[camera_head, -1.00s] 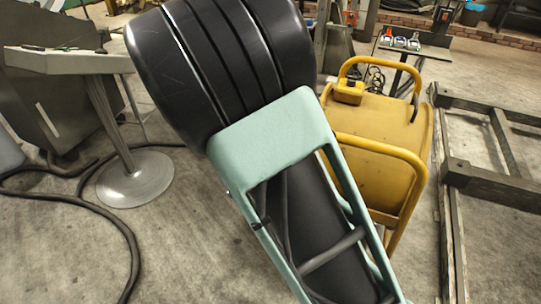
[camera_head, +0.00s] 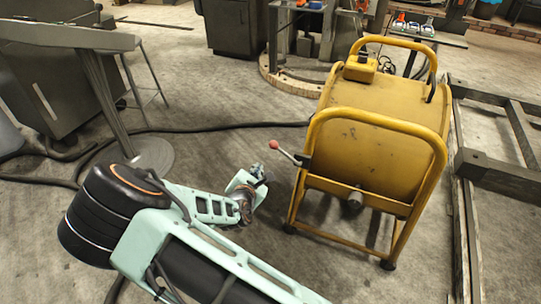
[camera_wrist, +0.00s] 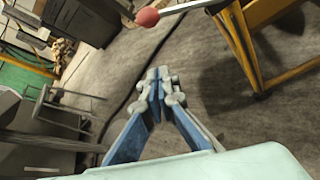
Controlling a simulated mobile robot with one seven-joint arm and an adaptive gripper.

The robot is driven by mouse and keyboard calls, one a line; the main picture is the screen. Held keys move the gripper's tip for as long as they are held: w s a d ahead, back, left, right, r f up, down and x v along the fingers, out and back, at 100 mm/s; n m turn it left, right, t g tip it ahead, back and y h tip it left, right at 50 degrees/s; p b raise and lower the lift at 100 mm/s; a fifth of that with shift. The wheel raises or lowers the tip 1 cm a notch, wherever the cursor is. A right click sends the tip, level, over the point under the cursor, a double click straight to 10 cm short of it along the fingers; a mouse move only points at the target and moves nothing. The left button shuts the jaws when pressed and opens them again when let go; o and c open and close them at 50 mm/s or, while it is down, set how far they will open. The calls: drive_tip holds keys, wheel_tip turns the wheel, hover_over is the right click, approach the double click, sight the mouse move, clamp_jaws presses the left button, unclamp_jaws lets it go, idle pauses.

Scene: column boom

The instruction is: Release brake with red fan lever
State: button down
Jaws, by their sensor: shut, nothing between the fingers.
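The lever is a metal rod with a red ball knob (camera_head: 273,145) on the left side of a yellow drum-shaped machine (camera_head: 375,150). In the wrist view the red knob (camera_wrist: 147,17) shows at the top, with its rod running right toward the yellow frame (camera_wrist: 262,35). My gripper (camera_wrist: 160,88) is shut and empty, its fingertips together below the knob in that picture and apart from it. In the head view my gripper (camera_head: 257,174) is small, a little below and left of the knob.
A grey table (camera_head: 70,32) on a round foot stands at the left. A dark hose (camera_head: 220,127) crosses the floor behind the arm. Dark beams (camera_head: 500,170) lie right of the machine. The floor just left of the machine is open.

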sight(286, 154)
idle(0.3)
drive_tip(key=a+b+x, duration=0.1)
drive_tip(key=b+x, duration=0.3)
drive_tip(key=x, duration=0.6)
drive_tip(key=shift+s+d+r, duration=0.1)
drive_tip(key=shift+d+r, duration=1.4)
drive_tip(key=shift+r, duration=0.15)
drive_tip(key=shift+r, duration=0.2)
